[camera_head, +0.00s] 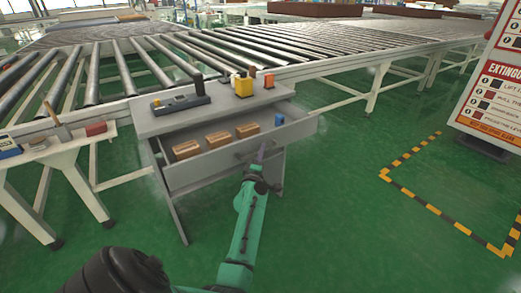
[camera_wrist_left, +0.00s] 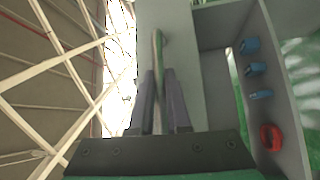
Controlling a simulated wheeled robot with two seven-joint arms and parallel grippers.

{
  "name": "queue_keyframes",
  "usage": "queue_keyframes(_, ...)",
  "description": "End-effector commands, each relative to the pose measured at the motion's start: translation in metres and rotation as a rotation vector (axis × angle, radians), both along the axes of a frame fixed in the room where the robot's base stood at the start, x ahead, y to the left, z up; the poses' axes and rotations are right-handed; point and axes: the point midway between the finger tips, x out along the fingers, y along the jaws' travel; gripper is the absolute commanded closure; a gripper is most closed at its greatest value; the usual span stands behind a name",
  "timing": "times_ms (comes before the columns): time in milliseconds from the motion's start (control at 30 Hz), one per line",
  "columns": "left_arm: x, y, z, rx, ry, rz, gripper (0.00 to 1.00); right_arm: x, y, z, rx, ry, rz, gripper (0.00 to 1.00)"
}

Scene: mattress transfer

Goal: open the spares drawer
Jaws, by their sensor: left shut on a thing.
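The spares drawer (camera_head: 205,168) of the grey workbench stands pulled out. Brown boxes (camera_head: 218,139) and a blue item (camera_head: 279,119) lie inside it. My left gripper (camera_head: 259,160) is at the drawer's front, shut on its handle. In the left wrist view, the two fingers (camera_wrist_left: 160,105) close around the bar handle (camera_wrist_left: 157,55), which stands off the grey drawer front (camera_wrist_left: 180,45). Blue items (camera_wrist_left: 252,68) and a red ring-like item (camera_wrist_left: 271,137) show inside the drawer there. The fingertips are small in the head view. My right gripper is not in view.
The bench top (camera_head: 225,108) holds a dark tool (camera_head: 180,104), a yellow item (camera_head: 244,86) and small bottles. A roller conveyor (camera_head: 225,55) runs behind. A side table (camera_head: 62,150) stands at left. A sign (camera_head: 495,85) stands at right. Green floor is clear in front.

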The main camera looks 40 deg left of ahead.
Motion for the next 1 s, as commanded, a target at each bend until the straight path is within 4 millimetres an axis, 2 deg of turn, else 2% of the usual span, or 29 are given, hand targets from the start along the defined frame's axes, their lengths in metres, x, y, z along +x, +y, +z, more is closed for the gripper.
queue_keyframes(300, 0.001, -0.002, 0.001, -0.001, -0.002, -0.002, 1.0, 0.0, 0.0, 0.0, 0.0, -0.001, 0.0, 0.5)
queue_keyframes(333, 0.001, -0.002, 0.001, -0.001, -0.002, -0.002, 0.78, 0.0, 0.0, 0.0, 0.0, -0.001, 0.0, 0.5)
queue_keyframes(400, 0.001, -0.001, 0.001, -0.001, -0.002, -0.002, 0.55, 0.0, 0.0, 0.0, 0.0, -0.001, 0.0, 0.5)
queue_keyframes(767, -0.002, -0.002, 0.0, 0.0, 0.0, -0.001, 0.55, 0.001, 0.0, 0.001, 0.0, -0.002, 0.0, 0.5)
queue_keyframes(867, -0.011, -0.006, -0.001, 0.0, 0.002, -0.001, 0.55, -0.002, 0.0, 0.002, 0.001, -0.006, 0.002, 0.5)
queue_keyframes(1000, -0.037, -0.02, -0.005, 0.001, 0.003, -0.001, 0.55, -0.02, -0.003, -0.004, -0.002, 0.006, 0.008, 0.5)
